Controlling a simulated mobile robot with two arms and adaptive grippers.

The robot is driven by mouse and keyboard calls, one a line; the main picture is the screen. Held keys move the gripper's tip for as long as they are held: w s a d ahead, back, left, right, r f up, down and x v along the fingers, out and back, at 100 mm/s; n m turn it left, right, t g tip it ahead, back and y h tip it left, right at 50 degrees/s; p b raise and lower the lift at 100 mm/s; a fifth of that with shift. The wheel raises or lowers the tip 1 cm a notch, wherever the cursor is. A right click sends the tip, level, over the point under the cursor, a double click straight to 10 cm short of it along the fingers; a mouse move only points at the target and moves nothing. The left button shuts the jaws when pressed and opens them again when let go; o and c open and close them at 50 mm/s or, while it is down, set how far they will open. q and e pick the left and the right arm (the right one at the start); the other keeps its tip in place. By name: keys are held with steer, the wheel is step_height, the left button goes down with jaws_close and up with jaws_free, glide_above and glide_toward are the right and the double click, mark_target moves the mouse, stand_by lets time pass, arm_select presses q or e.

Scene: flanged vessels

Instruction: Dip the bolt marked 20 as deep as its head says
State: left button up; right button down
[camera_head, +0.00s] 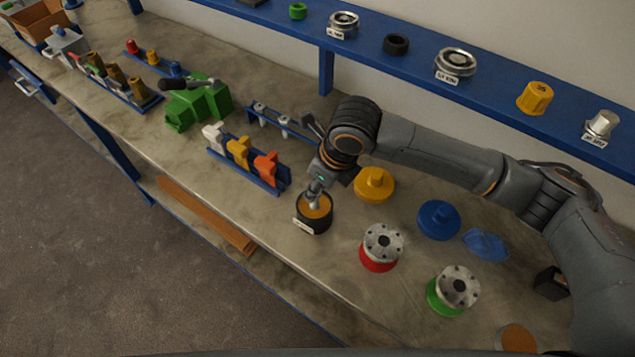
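My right gripper (318,183) comes in from the right and points down over a black pot (313,225) with orange-brown contents and a white label. A small grey metal piece, seemingly a bolt (315,203), is between the fingertips, with its lower end in the pot's opening. How deep it reaches is hidden, and I cannot read any number on its head. A blue rack (278,124) behind the gripper holds grey bolts (284,121), partly hidden by my arm. My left gripper is not in view.
A blue rack (247,174) with white, yellow and orange pieces stands left of the pot. A green vise (198,103) is further left. Yellow (375,185) and blue (438,220) lids and red (379,262) and green (440,303) flanged vessels stand to the right. A blue shelf (390,63) runs behind.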

steer(key=shift+f, duration=0.6)
steer(key=shift+r, duration=0.15)
steer(key=shift+r+p, duration=3.9)
steer(key=shift+r, duration=0.5)
steer(key=shift+f, duration=0.1)
